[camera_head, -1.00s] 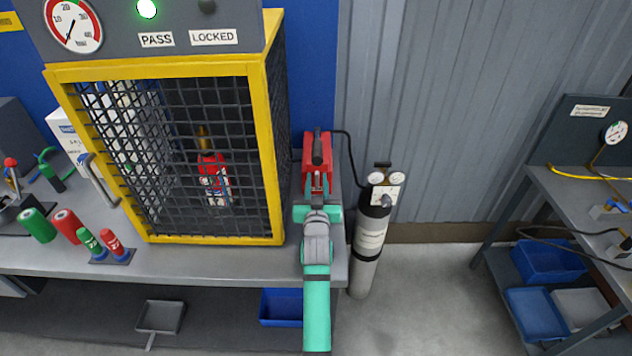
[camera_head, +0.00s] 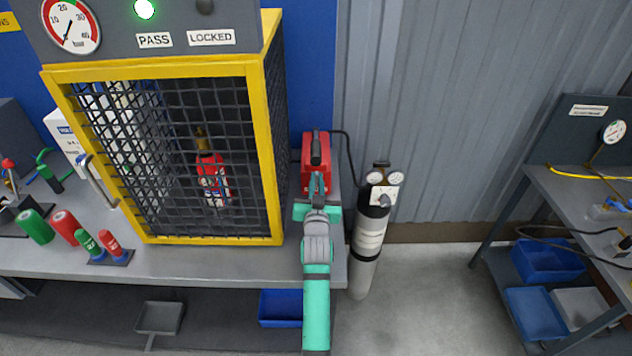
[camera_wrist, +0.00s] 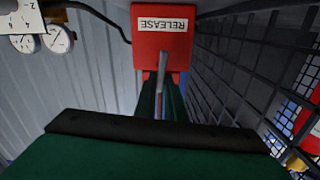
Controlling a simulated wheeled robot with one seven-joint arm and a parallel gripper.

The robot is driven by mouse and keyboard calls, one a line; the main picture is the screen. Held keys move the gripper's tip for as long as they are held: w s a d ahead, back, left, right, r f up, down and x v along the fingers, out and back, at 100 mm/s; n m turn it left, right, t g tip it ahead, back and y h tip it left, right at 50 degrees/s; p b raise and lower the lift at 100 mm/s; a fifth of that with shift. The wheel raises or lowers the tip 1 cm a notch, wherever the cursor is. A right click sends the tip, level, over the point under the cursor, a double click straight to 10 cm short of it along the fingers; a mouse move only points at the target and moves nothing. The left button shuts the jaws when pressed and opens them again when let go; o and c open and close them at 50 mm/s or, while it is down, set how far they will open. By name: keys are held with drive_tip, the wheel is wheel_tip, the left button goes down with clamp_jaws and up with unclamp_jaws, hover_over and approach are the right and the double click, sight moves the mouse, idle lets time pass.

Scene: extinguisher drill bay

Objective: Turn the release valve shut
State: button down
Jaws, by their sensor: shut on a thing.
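The release valve is a red box (camera_head: 314,147) with a black handle on its top side, on the bench right of the yellow cage. In the wrist view its red face (camera_wrist: 162,50) carries an upside-down RELEASE label. My gripper (camera_head: 316,184) reaches it from the front. In the wrist view my gripper (camera_wrist: 161,92) is shut on a thin grey lever (camera_wrist: 160,84) that sticks out from below the label.
The mesh cage (camera_head: 160,240) with a red extinguisher (camera_head: 212,178) inside stands close on the left. A grey cylinder (camera_head: 367,240) with gauges stands on the right, joined to the red box by a black hose. The PASS lamp (camera_head: 145,9) glows green.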

drive_tip(key=m, duration=0.4)
drive_tip(key=d+m, duration=0.1)
drive_tip(key=m, duration=0.3)
drive_tip(key=f+m, duration=0.1)
drive_tip(key=m, duration=0.4)
drive_tip(key=shift+d, duration=0.25)
drive_tip(key=shift+f+m, duration=0.2)
drive_tip(key=shift+m, duration=1.5)
drive_tip(key=shift+d, duration=0.1)
drive_tip(key=c, duration=1.8)
unclamp_jaws()
drive_tip(key=shift+c, duration=0.2)
